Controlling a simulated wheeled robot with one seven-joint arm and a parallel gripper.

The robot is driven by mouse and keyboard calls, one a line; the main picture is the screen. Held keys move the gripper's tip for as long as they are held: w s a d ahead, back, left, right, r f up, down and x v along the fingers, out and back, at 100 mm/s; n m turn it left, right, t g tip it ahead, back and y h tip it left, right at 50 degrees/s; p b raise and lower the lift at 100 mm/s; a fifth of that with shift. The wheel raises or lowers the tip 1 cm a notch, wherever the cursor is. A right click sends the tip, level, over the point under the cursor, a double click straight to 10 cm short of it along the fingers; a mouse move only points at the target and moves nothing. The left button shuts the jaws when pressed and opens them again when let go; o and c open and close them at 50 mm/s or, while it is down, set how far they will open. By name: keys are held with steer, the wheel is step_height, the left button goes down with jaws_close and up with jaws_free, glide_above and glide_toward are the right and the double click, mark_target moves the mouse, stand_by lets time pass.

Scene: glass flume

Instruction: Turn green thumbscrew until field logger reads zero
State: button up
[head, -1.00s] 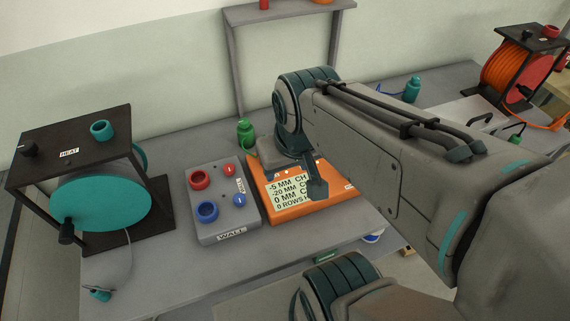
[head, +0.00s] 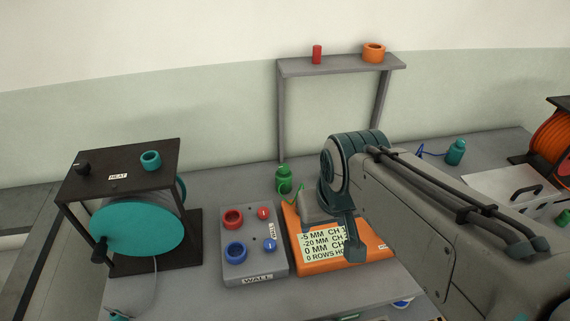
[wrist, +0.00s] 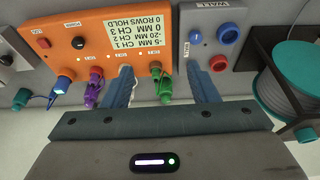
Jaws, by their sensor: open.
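The orange field logger (head: 345,267) lies on the bench; it also shows upside down in the wrist view (wrist: 100,25). Its screen (head: 323,243) reads -5 MM CH 1, -20 MM CH 2, 0 MM CH 3 and 0 ROWS, the last word partly hidden. A green thumbscrew-like part (wrist: 163,84) sits at the logger's socket edge in the wrist view. My gripper (wrist: 160,72) is open, with one blue finger on each side of this part and visible gaps between. A green bottle-shaped body (head: 283,178) stands behind the logger in the head view; my arm hides part of the logger.
A purple part (wrist: 93,86) and a blue plug (wrist: 62,85) sit beside the green one. The grey WALL box (head: 253,264) stands left of the logger in the head view. A teal reel (head: 140,228) is farther left. A grey shelf frame (head: 340,66) stands behind.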

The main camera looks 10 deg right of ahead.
stand_by(0.7)
steer(key=n+y+b, duration=0.1)
steer(key=n+b, duration=0.3)
steer(key=b, duration=0.1)
glide_above(284, 166)
steer(key=s+d, duration=0.2)
steer(key=s, duration=0.3)
step_height(284, 166, down, 7)
steer(key=shift+t, duration=0.3)
steer(key=x, duration=0.4)
steer(key=p+x, duration=0.1)
steer(key=x, duration=0.8)
steer(key=shift+s+a, duration=0.2)
steer(key=shift+a, duration=0.2)
steer(key=shift+f, duration=0.1)
steer(key=c, duration=1)
